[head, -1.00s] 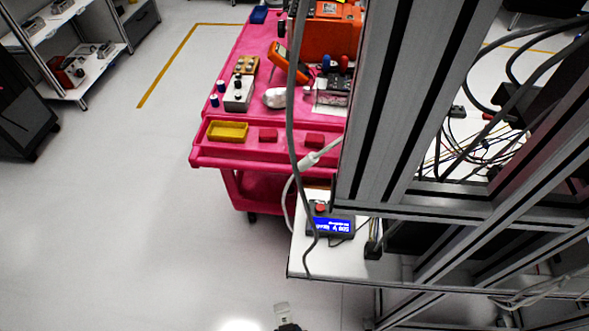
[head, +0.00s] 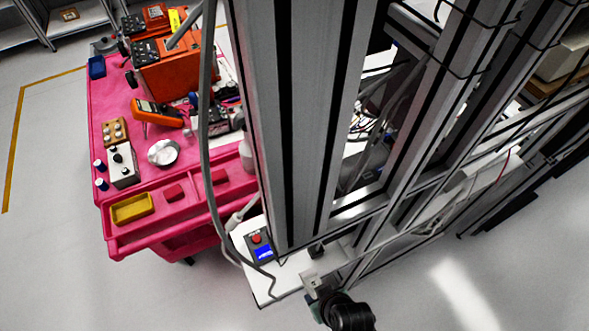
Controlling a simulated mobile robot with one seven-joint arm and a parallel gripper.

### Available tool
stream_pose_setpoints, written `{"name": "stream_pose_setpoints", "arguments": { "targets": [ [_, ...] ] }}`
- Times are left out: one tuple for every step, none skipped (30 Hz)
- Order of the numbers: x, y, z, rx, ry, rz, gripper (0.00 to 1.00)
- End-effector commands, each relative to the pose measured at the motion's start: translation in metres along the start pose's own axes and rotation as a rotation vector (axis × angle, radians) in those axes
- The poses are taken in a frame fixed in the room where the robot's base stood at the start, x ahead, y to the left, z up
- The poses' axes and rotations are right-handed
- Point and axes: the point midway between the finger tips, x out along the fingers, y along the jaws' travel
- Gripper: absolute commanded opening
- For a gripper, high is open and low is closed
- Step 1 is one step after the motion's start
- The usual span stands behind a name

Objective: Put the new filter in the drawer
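I cannot pick out a filter or a drawer with certainty in the head view. A silvery round object (head: 163,152) lies on the pink cart (head: 145,235); I cannot tell what it is. The end of my arm with my gripper (head: 312,287) shows at the bottom, a pale part in front of a black rounded joint. It is near the front right edge of a small white shelf (head: 262,285). Its fingers are too small and partly cut off to tell whether they are open or shut, or whether they hold anything.
Tall grey metal frame posts (head: 290,120) fill the middle, with a grey cable (head: 206,130) hanging in front. The cart carries a yellow tray (head: 131,208), an orange meter (head: 157,113) and orange equipment (head: 175,70). A blue-display box (head: 261,248) sits on the shelf. Floor at lower left is clear.

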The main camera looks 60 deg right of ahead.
Motion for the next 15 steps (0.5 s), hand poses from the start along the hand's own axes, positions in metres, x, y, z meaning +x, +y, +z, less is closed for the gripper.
{"name": "stream_pose_setpoints", "arguments": {
  "targets": [
    [0.01,0.001,-0.014,0.0,0.006,0.001,0.0],
    [0.014,0.0,-0.022,0.0,0.007,0.001,0.0],
    [0.017,0.0,-0.031,0.001,0.006,0.0,0.0],
    [0.02,0.001,-0.037,0.001,0.005,0.001,0.0],
    [0.023,0.0,-0.043,0.0,0.004,0.001,0.0],
    [0.025,0.0,-0.051,-0.001,0.004,0.0,0.0],
    [0.027,0.0,-0.055,0.0,0.003,0.0,0.0],
    [0.028,0.0,-0.06,0.0,0.003,0.001,0.0],
    [0.03,0.0,-0.064,0.001,0.002,0.0,0.0],
    [0.031,0.0,-0.066,0.001,0.0,0.0,0.0],
    [0.031,0.0,-0.068,0.0,0.0,0.0,0.0],
    [0.031,0.0,-0.07,0.0,-0.001,0.0,0.0],
    [0.032,0.0,-0.071,0.0,-0.001,0.0,0.0],
    [0.032,0.0,-0.072,0.0,-0.001,0.0,0.0],
    [0.033,-0.001,-0.075,0.0,-0.001,0.0,0.0]
  ]
}}
